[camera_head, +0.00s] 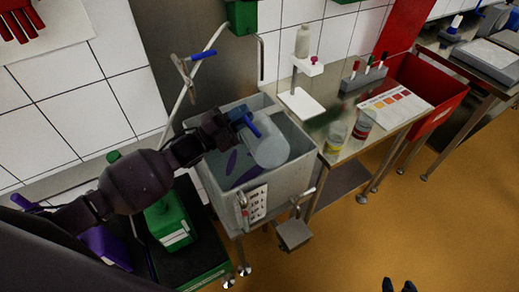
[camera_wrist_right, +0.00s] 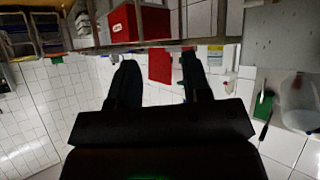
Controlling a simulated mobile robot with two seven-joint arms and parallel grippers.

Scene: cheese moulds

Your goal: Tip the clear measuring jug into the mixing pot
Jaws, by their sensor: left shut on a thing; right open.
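The clear measuring jug (camera_head: 268,148) hangs in the head view over the grey square basin (camera_head: 282,184), its pale cylindrical body leaning. My left gripper (camera_head: 232,122) is shut on the jug near its blue handle part (camera_head: 251,125); the exact contact is hard to see. No vessel is clearly recognisable as a mixing pot; the jug is above the open basin, which has purple things (camera_head: 247,175) inside. Whether the jug holds anything cannot be told.
A steel table (camera_head: 318,119) right of the basin bears a white stand (camera_head: 301,104), two small jars (camera_head: 335,136) and a marker rack (camera_head: 362,78). A red crate (camera_head: 425,90) stands further right. A green box (camera_head: 170,222) sits left of the basin.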

